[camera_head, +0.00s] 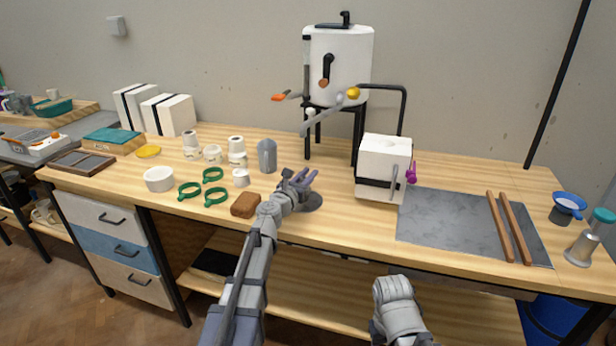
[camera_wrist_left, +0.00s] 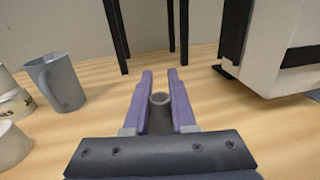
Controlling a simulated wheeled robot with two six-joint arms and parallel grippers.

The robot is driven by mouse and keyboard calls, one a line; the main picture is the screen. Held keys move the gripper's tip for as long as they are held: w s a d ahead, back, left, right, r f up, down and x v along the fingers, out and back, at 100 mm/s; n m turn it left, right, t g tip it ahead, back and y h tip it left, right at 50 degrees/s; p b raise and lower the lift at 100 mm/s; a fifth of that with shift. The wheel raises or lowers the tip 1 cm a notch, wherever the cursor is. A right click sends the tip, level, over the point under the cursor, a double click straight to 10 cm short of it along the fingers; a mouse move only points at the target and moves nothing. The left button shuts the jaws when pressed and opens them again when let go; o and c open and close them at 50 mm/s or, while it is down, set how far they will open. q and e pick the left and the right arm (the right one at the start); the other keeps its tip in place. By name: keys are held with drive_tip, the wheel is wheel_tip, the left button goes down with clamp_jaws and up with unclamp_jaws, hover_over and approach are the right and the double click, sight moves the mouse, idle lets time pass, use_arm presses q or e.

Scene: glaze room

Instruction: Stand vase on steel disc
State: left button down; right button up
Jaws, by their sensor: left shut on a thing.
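My left gripper (camera_head: 302,179) reaches over the bench with its purple fingers pointing away from me. In the left wrist view, the fingers (camera_wrist_left: 161,90) are closed around a small grey round-mouthed thing, which I take to be the vase (camera_wrist_left: 160,99); only its rim shows. In the head view the gripper hides most or all of it. A dark grey round disc (camera_head: 313,203), likely the steel disc, lies on the bench under and just right of the gripper, partly covered by it. I cannot tell whether the vase touches it. My right gripper is out of view.
A grey mug (camera_head: 267,157) stands left of the gripper, and a brown block (camera_head: 245,205) lies nearer. White pots and green rings fill the left. A white box (camera_head: 383,170) stands close on the right; black stand legs (camera_head: 356,138) rise behind.

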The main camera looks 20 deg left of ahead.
use_arm(q)
drive_tip(key=c, duration=0.7)
unclamp_jaws()
drive_tip(key=shift+f, duration=0.1)
drive_tip(key=shift+c, duration=0.2)
drive_tip(key=s, duration=0.4)
drive_tip(key=s+a, duration=0.1)
drive_tip(key=s, duration=0.3)
drive_tip(key=s+a, duration=0.1)
drive_tip(key=s, duration=0.2)
drive_tip(key=shift+s+a, duration=0.15)
drive_tip(key=shift+s, duration=0.25)
